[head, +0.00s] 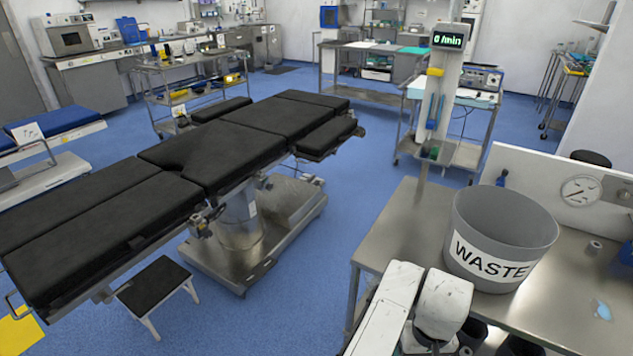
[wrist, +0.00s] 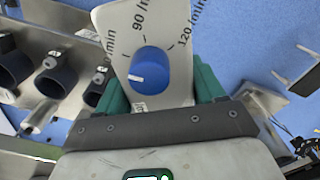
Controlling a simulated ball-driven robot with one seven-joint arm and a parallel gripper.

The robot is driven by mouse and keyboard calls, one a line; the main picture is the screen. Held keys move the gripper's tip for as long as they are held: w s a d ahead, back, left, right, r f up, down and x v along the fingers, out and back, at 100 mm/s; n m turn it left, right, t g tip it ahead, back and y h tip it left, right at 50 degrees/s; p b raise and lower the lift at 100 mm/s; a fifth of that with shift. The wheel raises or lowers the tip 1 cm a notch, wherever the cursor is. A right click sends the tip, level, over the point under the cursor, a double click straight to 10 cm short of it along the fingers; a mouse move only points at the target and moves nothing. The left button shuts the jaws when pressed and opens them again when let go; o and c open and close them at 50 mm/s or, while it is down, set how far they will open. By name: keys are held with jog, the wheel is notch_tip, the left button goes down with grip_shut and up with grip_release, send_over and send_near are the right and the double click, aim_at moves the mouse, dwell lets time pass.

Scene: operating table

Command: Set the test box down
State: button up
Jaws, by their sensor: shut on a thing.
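The test box (wrist: 125,35) shows in the wrist view as a pale panel with a blue knob (wrist: 151,70) and a printed scale reading 90 and 120 /min. My gripper (wrist: 160,88) has green fingers on both sides of it and is shut on it. The lower part of the box is hidden by my gripper. I cannot tell whether the box touches any surface. In the head view neither the box nor my gripper shows; only my white arm is at the bottom.
A metal bench (head: 390,240) with a grey WASTE bin (head: 500,215) is at the right. A black operating table (head: 215,150) fills the middle. A post display (head: 447,39) reads 0 /min. The wrist view shows a metal rack with dark cups (wrist: 53,78) at left and blue floor at right.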

jog(key=shift+s+a+f, duration=0.3)
jog(key=shift+s, duration=0.05)
jog(key=s+f, duration=0.4)
jog(key=f, duration=0.1)
jog(key=shift+s+d+f, duration=0.1)
jog(key=shift+d, duration=0.05)
